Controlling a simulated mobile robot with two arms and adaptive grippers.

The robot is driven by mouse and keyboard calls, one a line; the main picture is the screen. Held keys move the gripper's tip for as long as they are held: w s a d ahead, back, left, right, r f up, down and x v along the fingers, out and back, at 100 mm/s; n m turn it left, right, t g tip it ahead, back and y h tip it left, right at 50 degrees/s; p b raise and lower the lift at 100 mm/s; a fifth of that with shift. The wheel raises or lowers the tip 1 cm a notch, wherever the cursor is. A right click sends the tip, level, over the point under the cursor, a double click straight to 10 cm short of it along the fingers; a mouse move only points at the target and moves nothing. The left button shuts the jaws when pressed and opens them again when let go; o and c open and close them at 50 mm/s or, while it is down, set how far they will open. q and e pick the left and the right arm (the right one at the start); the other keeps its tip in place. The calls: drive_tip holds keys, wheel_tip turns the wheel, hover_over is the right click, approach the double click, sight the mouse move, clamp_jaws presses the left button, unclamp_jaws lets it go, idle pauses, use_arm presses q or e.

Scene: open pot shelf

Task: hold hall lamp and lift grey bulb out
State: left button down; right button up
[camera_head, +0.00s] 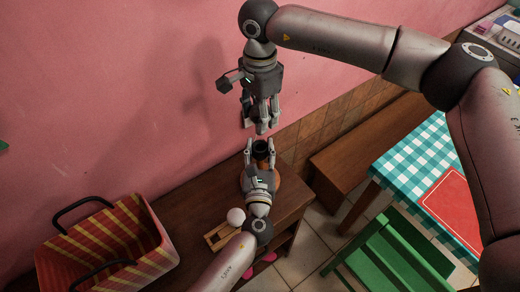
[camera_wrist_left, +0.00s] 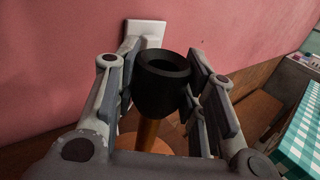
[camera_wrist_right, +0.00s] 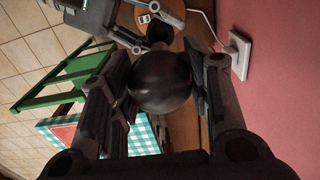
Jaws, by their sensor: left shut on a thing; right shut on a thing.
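The hall lamp has a black, open-topped socket (camera_head: 262,146) on a wooden stem (camera_wrist_left: 148,133), with an orange-brown round base (camera_head: 277,188) on the brown bench. My left gripper (camera_head: 259,149) is shut on the lamp just around its socket, which looks empty from above in the left wrist view (camera_wrist_left: 163,66). The grey bulb (camera_wrist_right: 160,82), dark and round, sits between the fingers of my right gripper (camera_head: 261,126), which is shut on it above the lamp. In the head view the right fingers mostly hide the bulb.
A pale round bulb (camera_head: 236,216) rests at a wooden tray (camera_head: 217,237) on the bench (camera_head: 184,207). A striped basket (camera_head: 105,240) stands at the left. A white wall socket (camera_wrist_right: 238,55) is close behind. A green chair (camera_head: 385,262) and checked table (camera_head: 424,160) are at the right.

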use_arm(q)
drive_tip(key=c, duration=0.8)
unclamp_jaws()
drive_tip(key=s, duration=1.2)
drive_tip(key=shift+a, duration=0.15)
